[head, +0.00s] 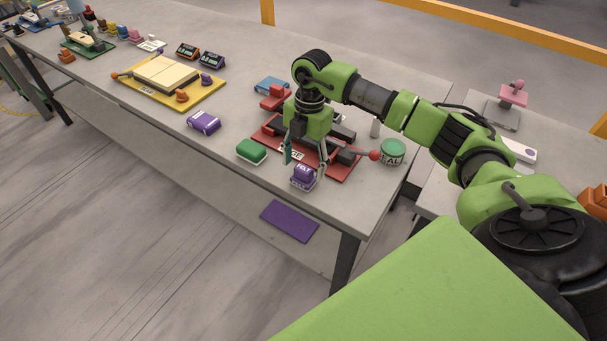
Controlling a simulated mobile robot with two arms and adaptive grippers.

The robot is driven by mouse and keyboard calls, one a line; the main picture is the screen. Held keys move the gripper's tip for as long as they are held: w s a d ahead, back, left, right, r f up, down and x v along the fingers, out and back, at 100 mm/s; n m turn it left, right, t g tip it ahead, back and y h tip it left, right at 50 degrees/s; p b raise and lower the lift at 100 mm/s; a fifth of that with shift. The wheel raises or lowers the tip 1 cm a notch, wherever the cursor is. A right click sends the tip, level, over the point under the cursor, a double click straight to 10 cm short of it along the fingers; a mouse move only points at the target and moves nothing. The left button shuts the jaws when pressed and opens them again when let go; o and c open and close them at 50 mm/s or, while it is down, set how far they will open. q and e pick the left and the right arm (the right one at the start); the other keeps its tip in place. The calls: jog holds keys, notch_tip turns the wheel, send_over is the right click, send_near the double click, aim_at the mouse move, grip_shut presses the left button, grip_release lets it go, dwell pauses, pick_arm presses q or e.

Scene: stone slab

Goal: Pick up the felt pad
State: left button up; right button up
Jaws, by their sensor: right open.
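A small purple block marked "FELT" (303,176), which I take for the felt pad, sits near the front edge of the stone-grey table. My right gripper (306,168) points down over it, open, with one finger to its left and one to its right. The fingers overlap the block's outline in the picture; I cannot tell whether they touch it. My left gripper is out of view.
Behind the gripper is a red press (345,168) with a ball-ended lever. A green block (251,152), a purple box (203,122) and a green tin (392,152) stand around. A yellow-based device (205,97) lies further left. A purple sheet (289,221) lies below the tabletop.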

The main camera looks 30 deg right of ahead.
aim_at(304, 168)
jog(key=shift+s+a+f+p, duration=0.15)
jog(key=shift+f+p, duration=0.35)
jog(key=shift+f, duration=1.45)
jog(key=c, duration=1.2)
jog(key=shift+c, duration=0.2)
jog(key=shift+r, duration=0.15)
jog(key=shift+r+b, duration=0.5)
jog(key=shift+r, duration=0.05)
jog(key=s+a+r+b, duration=0.1)
jog(key=s+r+b, duration=0.3)
jog(key=s+r, duration=0.7)
jog(key=shift+s+a+r+b, duration=0.35)
jog(key=shift+s+a, duration=0.05)
jog(key=shift+s, duration=1.1)
